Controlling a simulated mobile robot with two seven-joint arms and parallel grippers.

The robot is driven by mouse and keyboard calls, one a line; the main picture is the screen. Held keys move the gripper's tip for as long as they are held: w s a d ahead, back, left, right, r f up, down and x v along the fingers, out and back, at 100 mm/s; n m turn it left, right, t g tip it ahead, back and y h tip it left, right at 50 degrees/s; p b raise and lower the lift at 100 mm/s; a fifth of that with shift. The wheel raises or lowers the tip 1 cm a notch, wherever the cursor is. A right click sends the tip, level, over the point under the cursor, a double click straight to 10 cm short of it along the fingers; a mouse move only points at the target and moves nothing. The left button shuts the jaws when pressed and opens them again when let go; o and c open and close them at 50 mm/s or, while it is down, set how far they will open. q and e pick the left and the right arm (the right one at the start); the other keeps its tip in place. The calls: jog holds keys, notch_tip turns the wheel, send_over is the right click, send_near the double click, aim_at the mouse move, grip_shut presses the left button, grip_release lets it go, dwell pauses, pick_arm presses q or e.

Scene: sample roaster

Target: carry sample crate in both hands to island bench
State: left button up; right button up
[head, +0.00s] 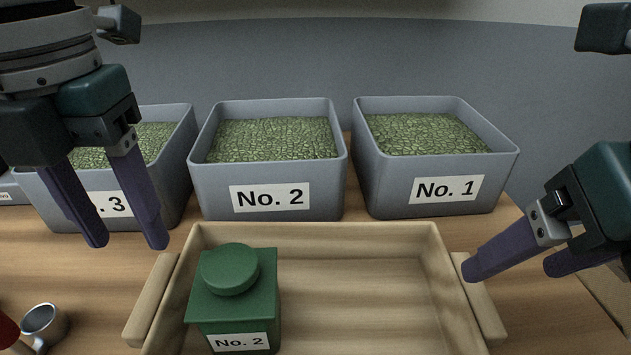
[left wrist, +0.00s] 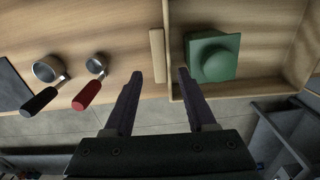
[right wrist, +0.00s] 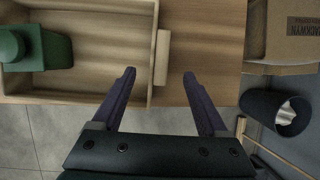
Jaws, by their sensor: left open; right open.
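The sample crate (head: 334,228) is a pale wooden tray with a bar handle on each side, standing on the wooden bench. A green canister (head: 236,295) labelled No. 2 stands inside it at the left. My left gripper (head: 128,244) is open and empty, above and left of the crate; in the left wrist view its fingers lie either side of the line of the left handle (left wrist: 158,56), apart from it. My right gripper (head: 508,270) is open by the right handle (head: 478,300); in the right wrist view that handle (right wrist: 162,58) lies between the finger lines. Contact cannot be told.
Grey bins of green beans labelled No. 2 (head: 266,185) and No. 1 (head: 430,185), and a third bin at left, stand behind the crate. Metal scoops with red (left wrist: 87,95) and black (left wrist: 40,101) handles lie left. A cardboard box (right wrist: 285,45) and a dark cylindrical bin (right wrist: 275,110) are at right.

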aim_at(156, 289)
pick_arm(q)
jog(key=shift+s, duration=0.15)
pick_arm(e)
jog(key=shift+s, duration=0.15)
pick_arm(q)
jog(key=shift+f, duration=0.25)
pick_arm(e)
jog(key=shift+f, duration=0.25)
pick_arm(q)
notch_tip(156, 289, down, 9)
jog(key=shift+f, duration=0.2)
pick_arm(e)
jog(key=x, duration=0.9)
jog(key=shift+f, duration=0.15)
pick_arm(q)
jog(key=c, duration=0.9)
pick_arm(e)
jog(key=c, duration=0.9)
grip_shut()
pick_arm(q)
jog(key=shift+r, duration=0.1)
